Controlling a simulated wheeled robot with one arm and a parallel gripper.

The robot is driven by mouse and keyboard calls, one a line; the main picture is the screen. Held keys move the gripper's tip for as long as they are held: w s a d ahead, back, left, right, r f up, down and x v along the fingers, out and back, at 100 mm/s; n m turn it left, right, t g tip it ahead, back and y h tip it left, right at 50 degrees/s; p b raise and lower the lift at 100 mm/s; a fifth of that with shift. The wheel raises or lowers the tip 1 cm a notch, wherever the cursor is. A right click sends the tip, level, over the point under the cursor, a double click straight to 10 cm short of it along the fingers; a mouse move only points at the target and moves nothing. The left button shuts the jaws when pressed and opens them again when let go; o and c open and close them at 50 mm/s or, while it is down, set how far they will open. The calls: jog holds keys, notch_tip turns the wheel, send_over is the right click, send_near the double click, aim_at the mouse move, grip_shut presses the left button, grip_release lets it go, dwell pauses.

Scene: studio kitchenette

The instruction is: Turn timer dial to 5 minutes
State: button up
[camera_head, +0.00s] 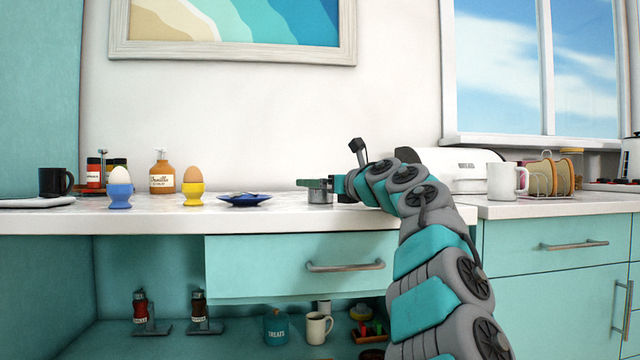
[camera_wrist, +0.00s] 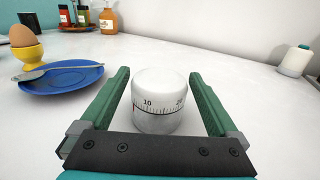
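The timer (camera_wrist: 160,98) is a short white cylinder with a dark scale round its side, standing on the counter. In the wrist view the numbers 10 and, at the right, what looks like 20 face me. In the head view the timer (camera_head: 320,196) is partly covered by my gripper. My gripper (camera_wrist: 160,92) is open, with one green finger on each side of the timer. Gaps show between the fingers and the timer, so they look apart from it. In the head view my gripper (camera_head: 314,184) is low over the counter. The scale's reference mark cannot be made out.
A blue plate (camera_wrist: 66,78) with a spoon lies left of the timer, beside an egg in a yellow cup (camera_wrist: 27,53). A white bottle-like object (camera_wrist: 295,61) stands at the right. A drawer (camera_head: 300,265) is below the counter.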

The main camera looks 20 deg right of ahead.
aim_at(339, 206)
jog(key=c, duration=1.1)
jog(key=shift+c, duration=0.2)
jog(key=shift+a+m+h, duration=0.15)
jog(key=shift+m+h, duration=0.15)
jog(key=shift+h, duration=0.2)
jog(key=shift+h, duration=0.3)
dwell(0.3)
jog(key=o, duration=1.3)
jog(key=shift+c, duration=0.2)
jog(key=shift+s+d+b, duration=0.2)
jog(key=shift+s, duration=1.05)
jog(key=shift+s+d+b, duration=0.2)
jog(key=shift+s+b, duration=0.05)
jog(key=shift+s, duration=1.05)
jog(key=shift+s+d+b, duration=0.2)
jog(key=shift+s, duration=1.05)
